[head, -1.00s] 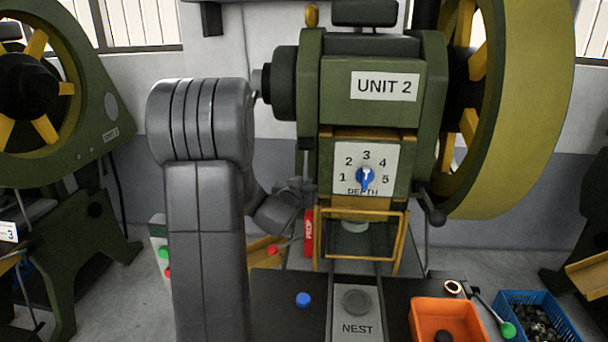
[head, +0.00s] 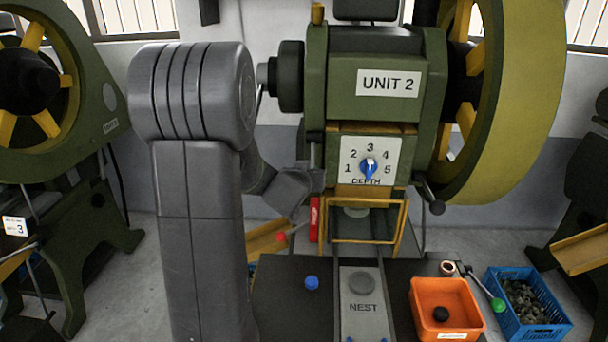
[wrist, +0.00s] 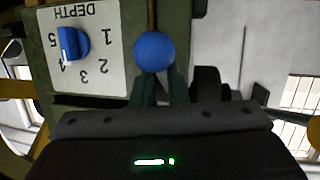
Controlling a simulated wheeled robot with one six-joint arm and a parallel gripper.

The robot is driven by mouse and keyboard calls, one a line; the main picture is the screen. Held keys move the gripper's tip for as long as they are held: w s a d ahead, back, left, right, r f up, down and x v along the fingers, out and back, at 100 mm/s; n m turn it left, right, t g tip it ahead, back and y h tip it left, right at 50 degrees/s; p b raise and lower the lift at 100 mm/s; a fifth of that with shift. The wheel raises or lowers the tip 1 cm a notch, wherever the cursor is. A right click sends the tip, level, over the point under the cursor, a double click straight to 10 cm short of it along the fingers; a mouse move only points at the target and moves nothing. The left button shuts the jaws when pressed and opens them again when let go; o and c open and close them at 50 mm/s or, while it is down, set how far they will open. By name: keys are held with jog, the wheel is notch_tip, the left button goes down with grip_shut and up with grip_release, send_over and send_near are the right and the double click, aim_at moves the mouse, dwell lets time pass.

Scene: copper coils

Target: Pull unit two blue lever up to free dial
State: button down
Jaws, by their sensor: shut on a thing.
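In the wrist view, which is upside down, the blue ball knob (wrist: 153,52) of the lever sits between the fingertips of my gripper (wrist: 157,76). My gripper is shut on it. A thin rod runs from the ball past the dial plate. In the head view my wrist (head: 292,190) is left of the dial plate, and the blue ball cannot be made out there. The depth dial (head: 368,169) is a blue knob on a white plate numbered 1 to 5, on the green unit 2 press (head: 340,92). The dial also shows in the wrist view (wrist: 73,44).
A yellow guard frame (head: 401,228) stands below the dial. A red tag (head: 314,219) hangs beside it. On the bench are a blue cap (head: 312,283), a nest plate (head: 363,322) and an orange bin (head: 419,322). A blue crate (head: 564,326) is at right.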

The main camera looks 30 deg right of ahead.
jog(key=shift+r+p, duration=0.3)
jog(key=shift+r, duration=1)
jog(key=shift+s+r, duration=0.15)
jog(key=shift+r, duration=0.1)
dwell(0.8)
jog(key=c, duration=1.6)
grip_release()
jog(key=shift+d, duration=0.1)
jog(key=shift+o, duration=0.8)
jog(key=shift+d+f, duration=0.1)
jog(key=shift+f, duration=0.15)
jog(key=shift+s+a, duration=0.15)
jog(key=shift+a, duration=0.1)
jog(key=v, duration=1.3)
jog(key=shift+s+a+p, duration=0.15)
jog(key=shift+a+p, duration=0.05)
jog(key=shift+p, duration=0.15)
jog(key=shift+f, duration=0.1)
